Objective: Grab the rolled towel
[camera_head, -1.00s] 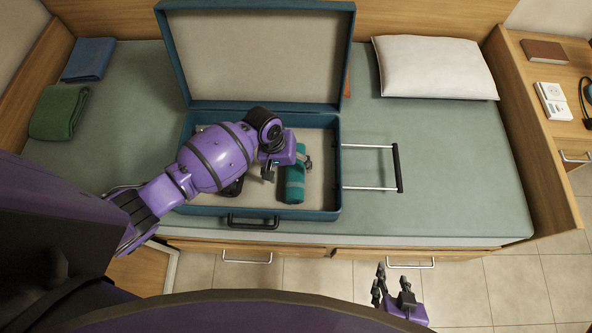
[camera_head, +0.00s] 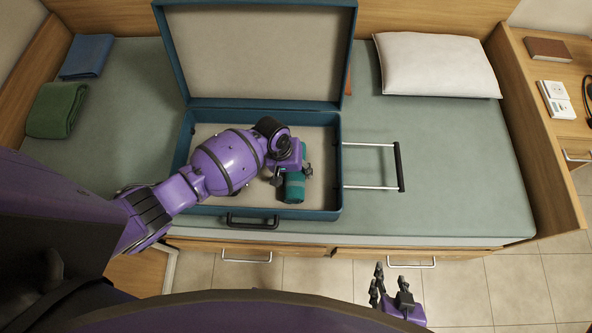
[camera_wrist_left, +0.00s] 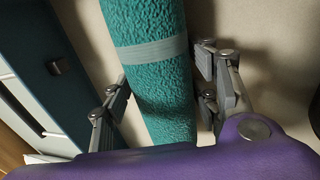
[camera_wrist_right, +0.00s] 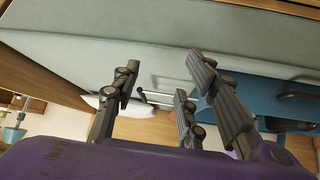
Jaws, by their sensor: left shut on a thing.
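The rolled towel (camera_head: 293,192) is a teal roll with a paler band, lying in the right part of the open suitcase (camera_head: 340,180). My left gripper (camera_head: 292,175) is over it and hides its far part. In the left wrist view the towel (camera_wrist_left: 150,60) runs between the fingers of my left gripper (camera_wrist_left: 163,85), which is shut on it. The towel appears still down in the suitcase. My right gripper (camera_head: 389,284) is open and empty, in front of the bed over the floor. Its spread fingers also show in the right wrist view (camera_wrist_right: 155,90).
The suitcase lid (camera_head: 255,60) stands raised at the back. The extended handle (camera_head: 399,167) sticks out to the right on the bed. A white pillow (camera_head: 437,66), green towel (camera_head: 58,110) and blue folded cloth (camera_head: 87,57) lie around.

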